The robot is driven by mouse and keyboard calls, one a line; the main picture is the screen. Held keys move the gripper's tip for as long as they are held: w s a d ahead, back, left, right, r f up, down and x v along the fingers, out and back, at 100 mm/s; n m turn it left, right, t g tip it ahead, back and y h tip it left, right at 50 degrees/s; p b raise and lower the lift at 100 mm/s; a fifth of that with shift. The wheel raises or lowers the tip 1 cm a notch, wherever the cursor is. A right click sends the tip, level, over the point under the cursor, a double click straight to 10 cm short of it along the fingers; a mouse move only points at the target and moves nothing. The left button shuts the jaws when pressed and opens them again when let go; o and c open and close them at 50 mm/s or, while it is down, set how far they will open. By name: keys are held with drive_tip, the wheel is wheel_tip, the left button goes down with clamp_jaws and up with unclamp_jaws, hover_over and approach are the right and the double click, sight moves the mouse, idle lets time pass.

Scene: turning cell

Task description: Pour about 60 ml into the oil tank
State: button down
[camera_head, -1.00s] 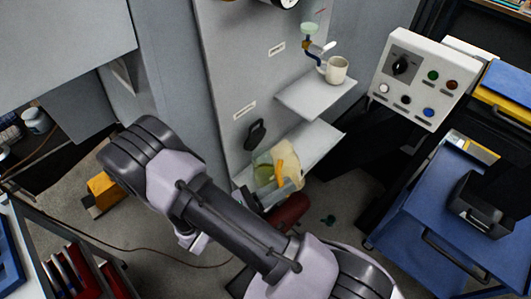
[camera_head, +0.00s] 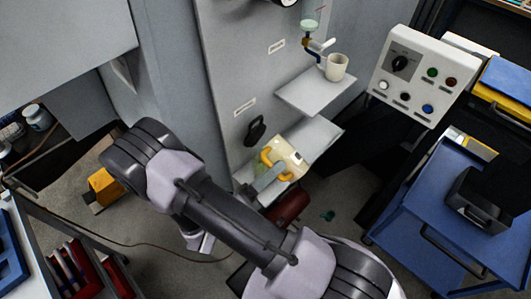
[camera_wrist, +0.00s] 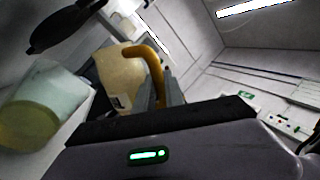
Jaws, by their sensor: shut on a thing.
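A cream jug (camera_head: 292,155) with a yellow-orange handle (camera_head: 268,158) is in my gripper (camera_head: 264,182) at the lower shelf. In the wrist view, the gripper's fingers (camera_wrist: 162,88) are shut on the handle (camera_wrist: 150,58), with the jug body (camera_wrist: 122,80) beyond them. A clear tank (camera_wrist: 45,100) with yellow-green liquid low in it is at the left of the wrist view, beside the jug. In the head view, the jug and arm mostly hide the tank. I see no stream of liquid, and the jug's mouth and exact tilt are unclear.
A black oval flap (camera_head: 255,130) stands out from the grey panel above the tank; it also shows in the wrist view (camera_wrist: 65,25). A white mug (camera_head: 337,67) stands on the upper shelf (camera_head: 312,92) below a small valve. A control box (camera_head: 425,78) is at right.

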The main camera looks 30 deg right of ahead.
sight(269, 161)
drive_tip(key=shift+w+a+r+n+t+p, duration=0.1)
drive_tip(key=shift+w+r+n+t+p, duration=0.2)
drive_tip(key=shift+n, duration=0.35)
drive_tip(key=shift+w+r+n+t+p, duration=0.1)
drive_tip(key=shift+r+n+t, duration=0.2)
drive_tip(key=shift+r+n, duration=0.25)
drive_tip(key=shift+n+p, duration=0.5)
drive_tip(key=shift+w+a+r+n+t+p, duration=0.15)
drive_tip(key=shift+w+r+n+t+p, duration=0.3)
drive_tip(key=shift+n+p, duration=0.35)
drive_tip(key=shift+w+a+r+n+t+p, duration=0.1)
drive_tip(key=shift+r+n+t+p, duration=0.1)
drive_tip(key=shift+n+t+p, duration=0.55)
drive_tip(key=f+m+b, duration=0.1)
drive_tip(key=b, duration=0.1)
drive_tip(key=f+m+g+b, duration=0.1)
drive_tip(key=b, duration=0.1)
drive_tip(key=s+f+m+g+b, duration=0.1)
drive_tip(key=m+b, duration=0.1)
drive_tip(key=shift+s+d+f, duration=0.1)
drive_tip(key=shift+d+f, duration=0.15)
drive_tip(key=shift+s+r+m+g+p, duration=0.2)
drive_tip(key=shift+r+m+g+p, duration=0.15)
drive_tip(key=shift+m+g, duration=0.3)
drive_tip(key=shift+r+t, duration=0.2)
drive_tip(key=shift+t, duration=0.05)
drive_tip(key=shift+f, duration=0.1)
